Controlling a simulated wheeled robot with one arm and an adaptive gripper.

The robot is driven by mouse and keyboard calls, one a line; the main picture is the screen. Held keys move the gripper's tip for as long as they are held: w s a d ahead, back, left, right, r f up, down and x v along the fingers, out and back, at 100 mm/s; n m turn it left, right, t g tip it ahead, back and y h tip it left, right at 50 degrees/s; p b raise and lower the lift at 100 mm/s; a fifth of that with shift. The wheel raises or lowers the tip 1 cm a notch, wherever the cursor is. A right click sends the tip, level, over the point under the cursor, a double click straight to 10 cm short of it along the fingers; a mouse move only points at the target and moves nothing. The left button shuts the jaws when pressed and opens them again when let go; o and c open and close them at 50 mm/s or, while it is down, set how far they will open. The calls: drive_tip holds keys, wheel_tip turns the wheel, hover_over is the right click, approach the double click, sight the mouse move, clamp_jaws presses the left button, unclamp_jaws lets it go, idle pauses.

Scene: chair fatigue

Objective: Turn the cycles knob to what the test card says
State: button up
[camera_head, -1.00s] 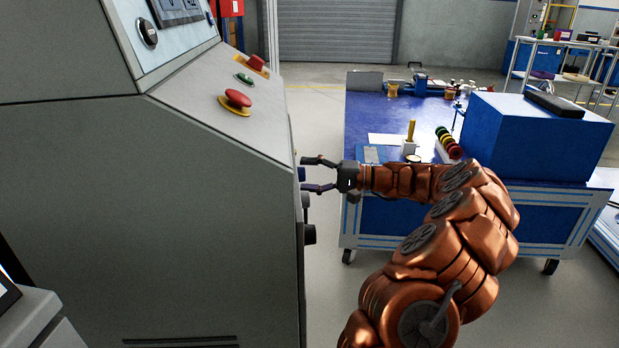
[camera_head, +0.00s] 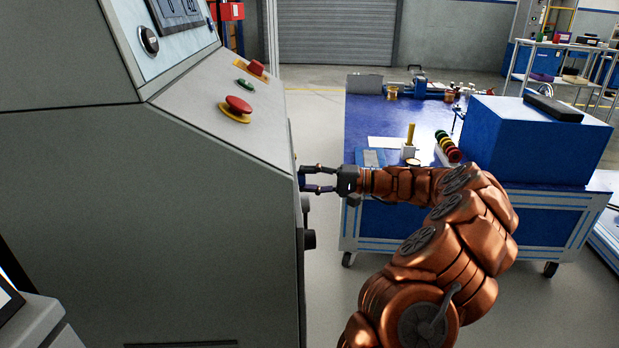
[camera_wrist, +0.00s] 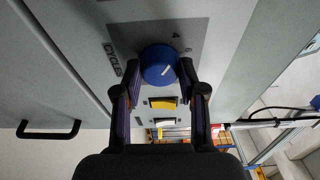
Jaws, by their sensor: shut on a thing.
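The blue cycles knob (camera_wrist: 155,66) sits on a dark grey panel (camera_wrist: 201,32) beside the printed word CYCLES in the wrist view. My gripper (camera_wrist: 159,70) is shut on the knob, one finger on each side. In the head view, my gripper (camera_head: 302,178) reaches the console's right side, where the knob is mostly hidden. I cannot pick out a readable test card.
The grey console (camera_head: 150,200) carries a red mushroom button (camera_head: 238,104) on its sloped top. A black handle (camera_wrist: 48,131) is at the left. A blue-topped cart (camera_head: 365,115) with several items stands behind my arm.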

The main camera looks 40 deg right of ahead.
drive_tip(key=shift+r+p, duration=0.25)
drive_tip(key=shift+p, duration=0.15)
drive_tip(key=m+g+p, duration=0.1)
drive_tip(key=m+p, duration=0.5)
drive_tip(key=p, duration=0.8)
drive_tip(key=shift+m+h+p, duration=0.3)
drive_tip(key=shift+p, duration=0.1)
drive_tip(key=shift+f+m+g+p, duration=0.1)
drive_tip(key=shift+m+g+p, duration=0.2)
drive_tip(key=shift+g+p, duration=0.15)
drive_tip(key=o, duration=1.1)
drive_tip(key=shift+o, duration=0.2)
